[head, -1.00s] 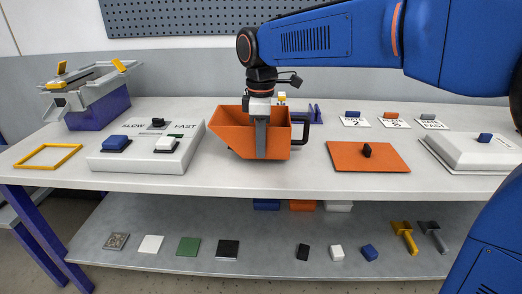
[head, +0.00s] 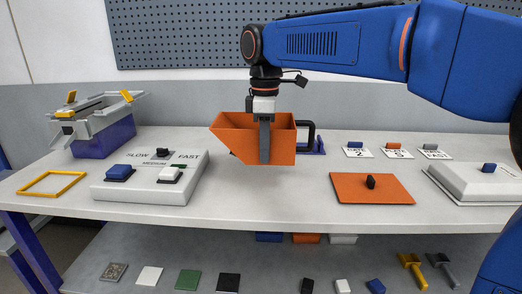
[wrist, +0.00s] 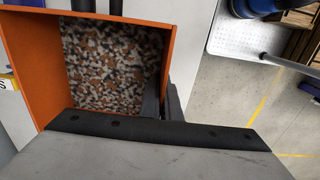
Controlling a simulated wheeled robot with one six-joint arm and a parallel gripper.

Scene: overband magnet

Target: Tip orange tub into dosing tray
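The orange tub (head: 233,137) has a sloped lip on its left and a black handle (head: 311,138) on its right. It hangs upright above the white table in my gripper (head: 265,158). In the wrist view the tub (wrist: 28,68) holds mixed brown, white and dark granules (wrist: 112,65). There my gripper (wrist: 162,98) is shut on one tub wall, with a finger on each side. A grey tray-like trough (head: 88,116) with yellow clips sits on a purple base at the table's left; I take it for the dosing tray.
A white control box (head: 150,188) with blue and white buttons stands between trough and tub. A yellow frame (head: 50,184) lies at front left. An orange plate (head: 345,191) and a white lidded box (head: 478,184) lie right. Rate cards (head: 398,154) lie behind. A lower shelf holds small parts.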

